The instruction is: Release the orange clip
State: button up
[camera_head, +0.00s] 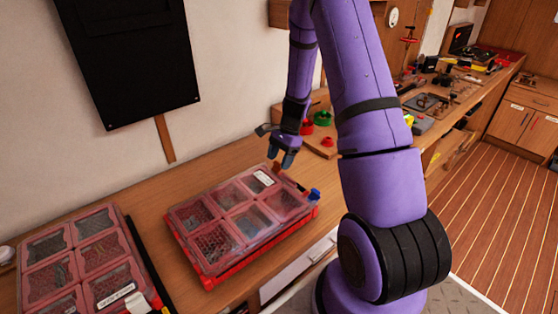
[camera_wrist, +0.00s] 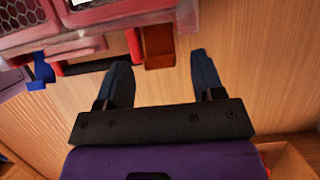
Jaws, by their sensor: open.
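The orange clip (camera_wrist: 158,45) shows in the wrist view as a brownish-orange block on the edge of a clear-lidded red organizer case (camera_wrist: 100,12). My gripper (camera_wrist: 160,70) is open, its two dark fingers apart with nothing between them. The clip lies just beyond the fingertips, roughly in line with the gap; I cannot tell whether they touch. In the head view my gripper (camera_head: 281,158) hangs over the far corner of the case (camera_head: 205,280), and the orange clip (camera_head: 277,167) is partly hidden by it. A blue clip (camera_head: 314,195) sits at the case's right corner.
A second compartment case (camera_head: 75,262) lies at the left on the wooden workbench (camera_head: 150,195). Red and green round items (camera_head: 322,118) stand on the bench behind my gripper. The wall is close behind the bench. Bare wood surrounds the fingers in the wrist view.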

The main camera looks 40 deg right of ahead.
jog(key=shift+a+f, duration=0.15)
jog(key=shift+f, duration=0.25)
jog(key=shift+c, duration=0.3)
jog(key=c, duration=0.9)
jog(key=shift+d+f+y, duration=0.35)
jog(key=shift+d+y, duration=0.1)
jog(key=shift+y, duration=0.65)
jog(key=o, duration=1)
jog(key=shift+c, duration=0.2)
jog(key=v, duration=1.1)
